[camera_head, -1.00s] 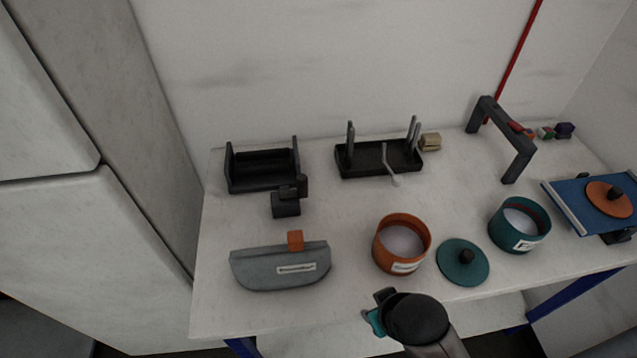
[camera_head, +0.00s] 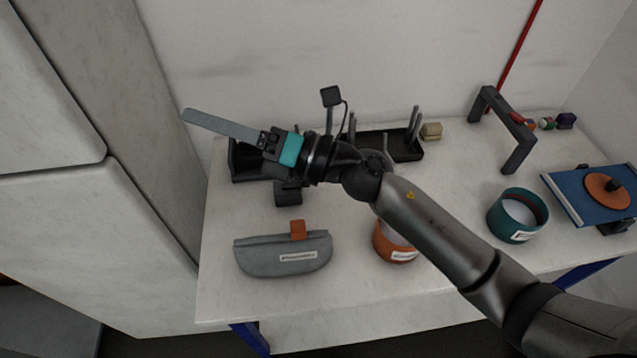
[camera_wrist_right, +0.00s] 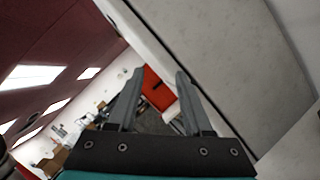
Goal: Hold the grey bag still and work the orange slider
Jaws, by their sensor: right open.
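The grey bag (camera_head: 275,262) stands at the front left of the white table, with a pale label on its front. The orange slider (camera_head: 297,230) sits at its top edge, right of the middle. My right gripper (camera_head: 188,115) is above the back left of the table, well above and behind the bag, touching neither bag nor slider. Its fingers point left; seen edge-on they overlap in the head view. In the right wrist view the gripper (camera_wrist_right: 158,74) is open with nothing between its fingers. My left gripper is not in view.
A black cradle (camera_head: 243,172) is partly hidden below my right gripper. The orange pot (camera_head: 395,252) is partly behind my right arm. A teal pot (camera_head: 518,218), a blue board (camera_head: 590,200) and a dark arch (camera_head: 518,145) stand right.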

